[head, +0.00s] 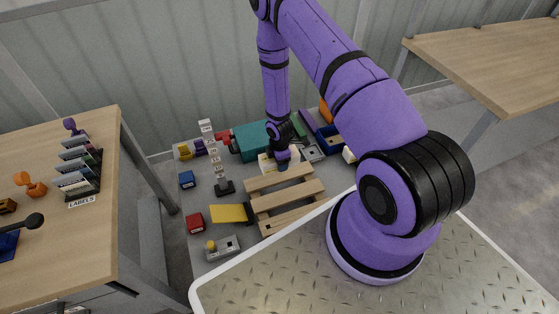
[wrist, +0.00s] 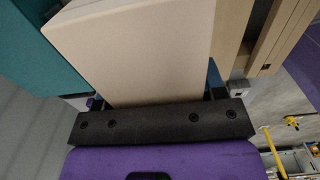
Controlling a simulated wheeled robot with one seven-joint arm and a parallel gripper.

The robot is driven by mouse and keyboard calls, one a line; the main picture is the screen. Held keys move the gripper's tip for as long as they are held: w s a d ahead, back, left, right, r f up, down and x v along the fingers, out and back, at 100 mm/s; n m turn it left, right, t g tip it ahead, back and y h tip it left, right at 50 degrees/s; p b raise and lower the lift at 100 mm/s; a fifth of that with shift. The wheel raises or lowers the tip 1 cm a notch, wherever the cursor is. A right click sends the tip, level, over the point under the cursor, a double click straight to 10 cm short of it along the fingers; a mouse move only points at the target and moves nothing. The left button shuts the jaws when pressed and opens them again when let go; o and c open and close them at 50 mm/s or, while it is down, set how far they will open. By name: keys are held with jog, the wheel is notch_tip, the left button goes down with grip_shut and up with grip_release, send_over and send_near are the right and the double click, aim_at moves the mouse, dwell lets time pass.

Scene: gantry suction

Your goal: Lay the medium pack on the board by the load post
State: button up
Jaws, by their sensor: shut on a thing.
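My gripper (head: 282,160) reaches down behind a wooden pallet. It is shut on a beige box-shaped pack (wrist: 135,50), which fills the middle of the wrist view between the fingers. In the head view a cream patch of the pack (head: 265,163) shows beside my gripper; the rest is hidden. I cannot tell whether it is clear of the floor. A post with stacked white tags (head: 212,150) stands on a black base left of the pallet. A yellow board (head: 229,213) lies in front of the post, left of the pallet.
The slatted pallet (head: 284,196) is close in front of my gripper. A teal block (head: 250,141) lies behind, close beside the pack in the wrist view (wrist: 40,50). Blue (head: 187,180) and red (head: 195,222) blocks and a grey switch box (head: 223,248) lie left. Tables flank the area.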

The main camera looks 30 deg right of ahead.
jog(key=shift+f, duration=0.1)
send_over(280, 177)
jog(key=shift+w+f, duration=0.15)
jog(key=shift+f, duration=2.6)
jog(key=shift+f, duration=1.05)
jog(key=o, duration=1.2)
jog(key=shift+r, duration=0.1)
notch_tip(280, 177, up, 11)
jog(key=shift+f, duration=0.2)
